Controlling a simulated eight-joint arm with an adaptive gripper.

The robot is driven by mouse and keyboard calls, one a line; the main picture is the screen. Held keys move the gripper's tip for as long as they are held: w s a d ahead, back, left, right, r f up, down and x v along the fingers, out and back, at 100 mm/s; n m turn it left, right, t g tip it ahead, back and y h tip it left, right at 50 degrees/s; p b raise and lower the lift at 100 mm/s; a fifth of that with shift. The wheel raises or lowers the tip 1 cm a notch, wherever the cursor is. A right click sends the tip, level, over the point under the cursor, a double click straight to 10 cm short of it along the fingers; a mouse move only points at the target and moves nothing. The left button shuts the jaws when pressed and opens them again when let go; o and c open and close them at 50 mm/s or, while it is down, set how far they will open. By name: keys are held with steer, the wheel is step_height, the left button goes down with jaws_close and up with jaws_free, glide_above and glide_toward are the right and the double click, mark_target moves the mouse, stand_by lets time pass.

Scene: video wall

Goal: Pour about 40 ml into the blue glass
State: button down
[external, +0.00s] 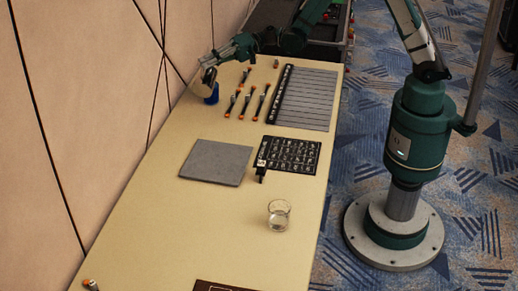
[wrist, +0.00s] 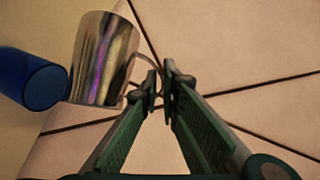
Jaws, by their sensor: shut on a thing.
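My gripper (wrist: 160,78) is shut on the thin handle of a shiny metal jug (wrist: 102,62) in the wrist view. The blue glass (wrist: 32,80) is at the left of that view, close beside the jug's lower end. In the external view my gripper (external: 208,72) is at the far left of the table, just above the blue glass (external: 212,95). The jug is small and hard to make out there. I cannot see inside the jug or the blue glass, and no stream of liquid shows.
A clear glass (external: 279,215) with some liquid stands near the front right. A grey square plate (external: 216,162), a black button panel (external: 289,154) and a slatted panel (external: 306,98) lie on the table (external: 190,235). Several orange-tipped cables (external: 246,104) lie near the blue glass. The wall is close on the left.

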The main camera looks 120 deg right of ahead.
steer(key=shift+s+d+r+m+t+b, duration=0.3)
steer(key=shift+s+r+m+t+b, duration=0.15)
steer(key=shift+b, duration=0.25)
steer(key=shift+w+a, duration=0.15)
steer(key=shift+w, duration=0.1)
steer(key=shift+w+a, duration=0.1)
steer(key=shift+w+a, duration=0.15)
stand_by(0.3)
steer(key=shift+w+a, duration=0.15)
steer(key=shift+w, duration=0.1)
steer(key=shift+s+r+m+t+b, duration=0.15)
steer(key=shift+s+m+t+b, duration=0.1)
steer(key=shift+t+b, duration=0.15)
stand_by(1.3)
